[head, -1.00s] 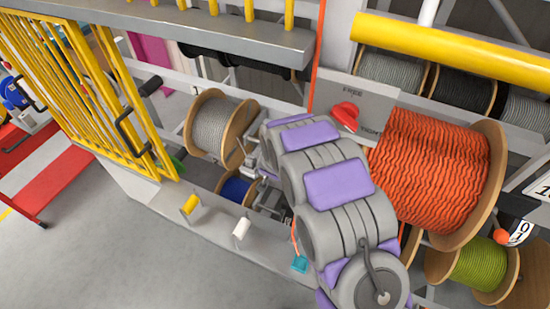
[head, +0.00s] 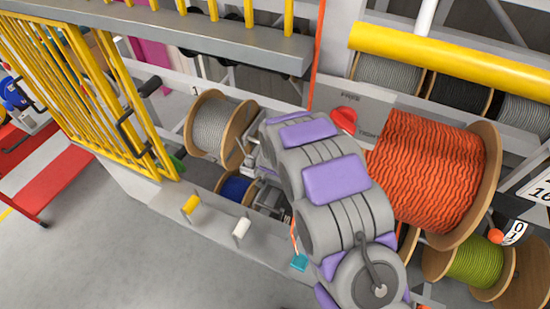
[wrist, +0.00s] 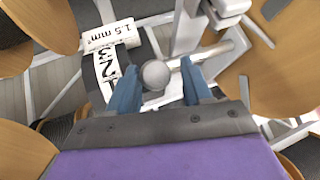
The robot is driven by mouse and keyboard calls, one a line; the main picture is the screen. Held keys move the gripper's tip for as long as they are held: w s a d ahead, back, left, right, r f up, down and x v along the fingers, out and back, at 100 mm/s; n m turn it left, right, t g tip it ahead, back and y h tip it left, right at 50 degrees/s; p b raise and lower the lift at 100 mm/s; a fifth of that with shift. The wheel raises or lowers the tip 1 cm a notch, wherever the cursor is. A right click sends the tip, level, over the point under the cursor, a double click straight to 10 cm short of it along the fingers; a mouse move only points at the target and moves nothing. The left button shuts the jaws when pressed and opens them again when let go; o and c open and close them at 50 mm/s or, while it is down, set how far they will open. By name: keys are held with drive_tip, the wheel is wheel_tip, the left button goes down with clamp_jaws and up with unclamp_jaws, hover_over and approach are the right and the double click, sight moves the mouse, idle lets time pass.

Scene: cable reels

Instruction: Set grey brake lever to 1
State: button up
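The grey brake lever's round grey knob (wrist: 155,75) shows in the wrist view between my two blue-grey fingers. My gripper (wrist: 158,70) is open, with one finger on each side of the knob. The left finger is close to the knob and a gap shows on the right. I cannot tell whether either finger touches it. A dark plate with a white number label (wrist: 107,70) lies just left of the knob; the digits are tilted and partly covered by the left finger. In the head view my own arm hides the lever, and my gripper is mostly hidden.
A "1.5 mm²" label (wrist: 110,33) sits above the number label. Reels surround the gripper: a grey cable reel (head: 216,125), a blue one (head: 236,187) and a large orange one (head: 425,170). A red knob (head: 344,120) is near my arm. A yellow gate (head: 85,75) stands left.

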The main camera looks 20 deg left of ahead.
drive_tip(key=shift+o, duration=0.3)
drive_tip(key=shift+s+f, duration=0.2)
drive_tip(key=shift+f, duration=0.05)
drive_tip(key=shift+d, duration=0.15)
drive_tip(key=shift+d+r, duration=0.1)
drive_tip(key=shift+d, duration=0.15)
drive_tip(key=shift+a, duration=0.3)
drive_tip(key=v, duration=1.7)
drive_tip(key=shift+r, duration=0.2)
drive_tip(key=shift+w, duration=0.1)
